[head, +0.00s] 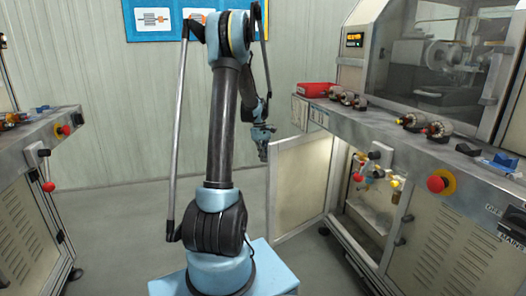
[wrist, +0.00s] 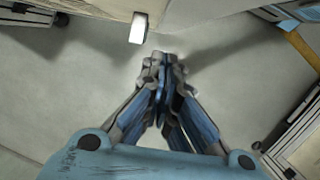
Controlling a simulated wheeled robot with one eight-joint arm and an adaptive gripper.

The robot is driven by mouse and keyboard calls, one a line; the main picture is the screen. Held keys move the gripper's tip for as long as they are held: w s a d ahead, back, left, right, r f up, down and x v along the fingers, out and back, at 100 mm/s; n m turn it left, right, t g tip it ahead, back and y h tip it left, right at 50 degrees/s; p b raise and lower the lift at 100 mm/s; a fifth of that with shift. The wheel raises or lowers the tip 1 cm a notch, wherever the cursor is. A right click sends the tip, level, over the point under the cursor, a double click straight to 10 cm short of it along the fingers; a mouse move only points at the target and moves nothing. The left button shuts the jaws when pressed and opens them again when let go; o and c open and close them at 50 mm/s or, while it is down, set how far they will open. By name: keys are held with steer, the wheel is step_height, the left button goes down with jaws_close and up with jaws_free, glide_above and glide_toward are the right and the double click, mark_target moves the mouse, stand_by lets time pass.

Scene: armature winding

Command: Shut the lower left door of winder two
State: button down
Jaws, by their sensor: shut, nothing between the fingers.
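The winder (head: 440,215) on the right has a pale lower left door (head: 299,187) standing open, swung out to the left of its cabinet. The opening (head: 372,205) beside it shows pipes and fittings inside. My gripper (head: 263,150) is near the upper left edge of the door, with its fingers pointing down. In the wrist view my gripper (wrist: 162,68) is shut and empty, above the floor. A beige panel (wrist: 180,10) crosses the top of that view, with a white handle-like piece (wrist: 138,28) jutting from it, apart from the fingers. I cannot tell whether the gripper touches the door.
The winder's bench (head: 400,135) carries several armatures, a red bin (head: 315,90) and a blue tray (head: 500,165). A red stop knob (head: 440,181) and a lever (head: 365,165) jut from its front. Another bench (head: 40,130) stands at the left.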

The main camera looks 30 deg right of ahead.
steer(key=shift+s+d+r, duration=0.1)
steer(key=shift+s, duration=0.75)
steer(key=shift+s+d+r, duration=0.1)
steer(key=shift+s, duration=0.75)
